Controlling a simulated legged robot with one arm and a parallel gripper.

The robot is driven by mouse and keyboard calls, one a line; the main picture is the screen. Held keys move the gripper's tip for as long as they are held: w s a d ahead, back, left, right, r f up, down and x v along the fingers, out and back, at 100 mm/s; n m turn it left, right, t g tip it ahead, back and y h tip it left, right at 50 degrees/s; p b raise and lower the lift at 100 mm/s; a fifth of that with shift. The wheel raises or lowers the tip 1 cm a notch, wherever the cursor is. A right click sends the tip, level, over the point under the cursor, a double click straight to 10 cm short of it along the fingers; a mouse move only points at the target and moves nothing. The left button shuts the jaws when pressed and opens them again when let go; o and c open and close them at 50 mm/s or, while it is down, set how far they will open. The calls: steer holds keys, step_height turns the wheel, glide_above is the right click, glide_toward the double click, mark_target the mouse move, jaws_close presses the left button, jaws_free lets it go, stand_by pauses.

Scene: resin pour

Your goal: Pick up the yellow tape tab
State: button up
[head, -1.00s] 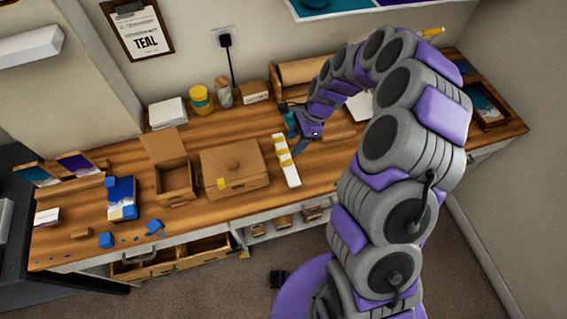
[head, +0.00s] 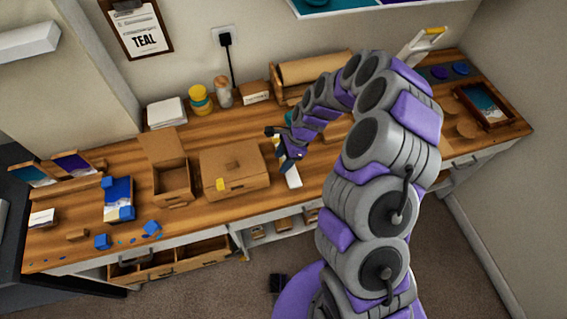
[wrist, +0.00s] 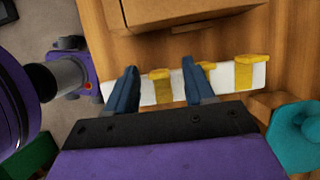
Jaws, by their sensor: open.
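A white strip (wrist: 218,84) with yellow tape tabs across it lies on the wooden bench; its near end shows in the head view (head: 293,178). In the wrist view one yellow tab (wrist: 161,90) lies between my fingers, a second yellow tab (wrist: 207,74) is just right of the right finger, and a third yellow tab (wrist: 244,72) is further right. My gripper (wrist: 159,68) is open and empty over the strip. I cannot tell whether the fingers touch it. In the head view my gripper (head: 282,147) hides most of the strip and its tabs.
A closed cardboard box (head: 235,165) with a yellow piece on its front stands just left of my gripper. An open box (head: 173,180) is further left. A teal object (wrist: 298,125) is at the right in the wrist view. A framed picture (head: 484,104) lies at the bench's right.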

steer(key=c, duration=0.9)
steer(key=shift+r, duration=0.1)
